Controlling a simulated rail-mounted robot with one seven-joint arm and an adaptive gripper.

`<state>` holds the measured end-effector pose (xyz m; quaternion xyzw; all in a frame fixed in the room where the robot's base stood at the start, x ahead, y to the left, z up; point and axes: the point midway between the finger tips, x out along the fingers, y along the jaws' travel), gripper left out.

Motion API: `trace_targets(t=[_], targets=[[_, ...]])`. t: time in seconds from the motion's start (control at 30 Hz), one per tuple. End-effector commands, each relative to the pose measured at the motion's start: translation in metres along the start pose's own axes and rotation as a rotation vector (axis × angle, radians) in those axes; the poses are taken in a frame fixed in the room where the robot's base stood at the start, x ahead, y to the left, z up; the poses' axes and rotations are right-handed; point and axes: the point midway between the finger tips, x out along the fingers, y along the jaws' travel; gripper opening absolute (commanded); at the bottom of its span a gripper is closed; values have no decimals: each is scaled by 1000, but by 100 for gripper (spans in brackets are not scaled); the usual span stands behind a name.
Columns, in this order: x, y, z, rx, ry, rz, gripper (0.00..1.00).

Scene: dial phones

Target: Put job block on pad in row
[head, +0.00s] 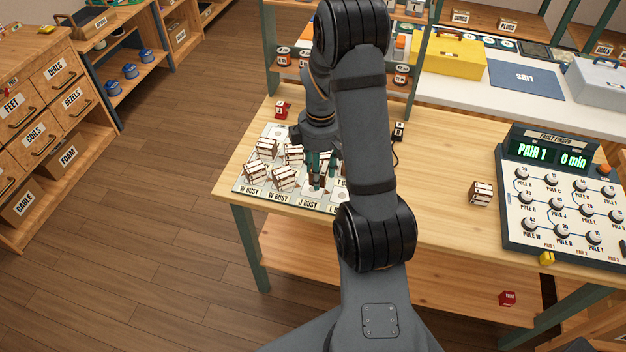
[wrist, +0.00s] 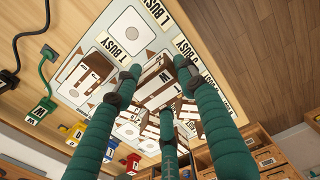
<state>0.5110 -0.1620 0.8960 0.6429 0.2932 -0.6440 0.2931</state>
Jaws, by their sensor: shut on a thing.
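In the wrist view, the green fingers of my gripper (wrist: 156,86) are closed around a brown-and-white job block (wrist: 154,92), low over the board. I cannot tell whether the block touches its pad. A white pad (wrist: 126,42) by the T BUSY label is bare. Another block (wrist: 88,70) stands beside the fingers. My arm hides the board's right side in the head view.
A lone block (head: 480,194) stands left of the FAULT FINDER panel (head: 552,200), whose display reads PAIR 1, 0 min. A small red item (head: 281,108) is behind the board. A shelf rack (head: 418,70) rises at the back.

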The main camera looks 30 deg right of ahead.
Motion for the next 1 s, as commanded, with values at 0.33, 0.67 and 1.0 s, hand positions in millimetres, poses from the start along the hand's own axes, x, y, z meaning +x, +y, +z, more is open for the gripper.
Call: trace_targets(t=[0.33, 0.67, 1.0], targets=[[27, 4, -18, 2, -2, -4, 13], [52, 5, -19, 3, 1, 1, 13], [55, 5, -19, 2, 0, 1, 44]])
